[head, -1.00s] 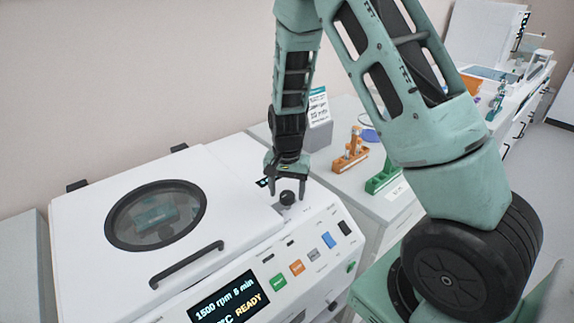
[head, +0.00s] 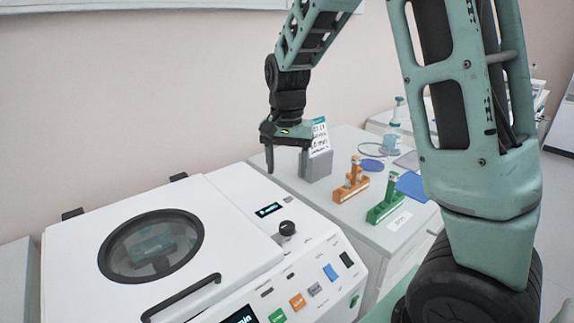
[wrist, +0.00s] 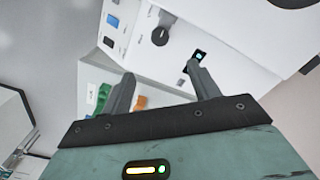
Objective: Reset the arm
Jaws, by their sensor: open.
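My gripper (head: 286,160) hangs above the back right of the white centrifuge (head: 245,215), with its fingers pointing down. It is open and empty. In the wrist view the two fingers (wrist: 160,90) stand apart, with nothing between them. The black knob (head: 287,228) on the centrifuge is below and in front of my gripper, clear of it. The knob also shows in the wrist view (wrist: 160,36). The centrifuge lid with its round window (head: 150,246) is shut.
An orange rack (head: 350,183) and a green rack (head: 386,204) stand on the counter to the right. A grey block with a printed card (head: 318,160) stands behind them, close to my gripper in the picture. Blue pads (head: 411,186) lie beyond. The space above the centrifuge lid is clear.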

